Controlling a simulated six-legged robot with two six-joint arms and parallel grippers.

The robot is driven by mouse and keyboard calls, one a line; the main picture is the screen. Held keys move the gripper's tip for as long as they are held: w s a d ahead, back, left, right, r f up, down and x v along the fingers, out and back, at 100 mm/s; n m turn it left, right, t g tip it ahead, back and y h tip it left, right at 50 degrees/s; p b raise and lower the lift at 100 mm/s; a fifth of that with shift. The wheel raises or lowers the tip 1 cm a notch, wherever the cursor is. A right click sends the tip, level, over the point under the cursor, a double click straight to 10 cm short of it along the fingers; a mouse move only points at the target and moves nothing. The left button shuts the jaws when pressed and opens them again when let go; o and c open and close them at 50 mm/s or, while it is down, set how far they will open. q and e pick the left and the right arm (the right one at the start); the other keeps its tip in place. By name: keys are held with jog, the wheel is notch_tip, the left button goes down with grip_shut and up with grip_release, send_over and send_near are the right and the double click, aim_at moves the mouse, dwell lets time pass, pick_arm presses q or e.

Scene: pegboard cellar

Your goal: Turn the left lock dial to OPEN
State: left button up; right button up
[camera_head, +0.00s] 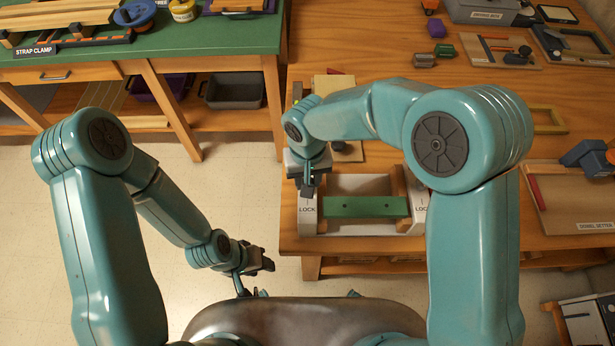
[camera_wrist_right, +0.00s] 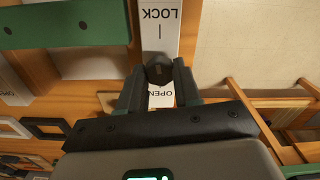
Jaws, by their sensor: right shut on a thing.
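The left lock plate (camera_head: 307,222) is a white strip at the left end of a box with a green bar (camera_head: 365,207); LOCK is printed on it. In the right wrist view, the same plate (camera_wrist_right: 160,42) reads LOCK at one end and OPEN at the other. The dark lock dial (camera_wrist_right: 158,74) sits between these words; which word it points to is unclear. My right gripper (camera_wrist_right: 158,82) is shut on the dial; in the head view my right gripper (camera_head: 309,188) hides it. My left gripper (camera_head: 264,264) hangs over the floor, away from the box, its jaws too small to judge.
A second white plate marked LOCK (camera_head: 421,208) is at the box's right end, partly behind my right arm. The box stands at the front edge of the wooden table (camera_head: 470,250). A dowel board (camera_head: 575,195) lies to the right. Open floor (camera_head: 240,180) lies left.

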jog(key=n, duration=0.3)
jog(key=shift+n+b, duration=0.3)
jog(key=shift+n, duration=0.1)
jog(key=n, duration=0.4)
jog(key=shift+r+n, duration=0.1)
jog(key=shift+n, duration=0.2)
jog(key=n, duration=0.4)
jog(key=shift+w, duration=0.1)
jog(key=n+p, duration=0.1)
jog(key=n, duration=0.4)
jog(key=shift+r, duration=0.1)
jog(key=n+p, duration=0.1)
jog(key=n, duration=0.2)
jog(key=shift+n, duration=0.3)
jog(key=n+p, duration=0.1)
jog(key=n, duration=0.3)
jog(key=shift+n+p, duration=0.3)
jog(key=shift+p, duration=0.1)
jog(key=n+p, duration=0.2)
jog(key=n, duration=0.2)
jog(key=shift+n+p, duration=0.75)
jog(key=shift+n, duration=1.35)
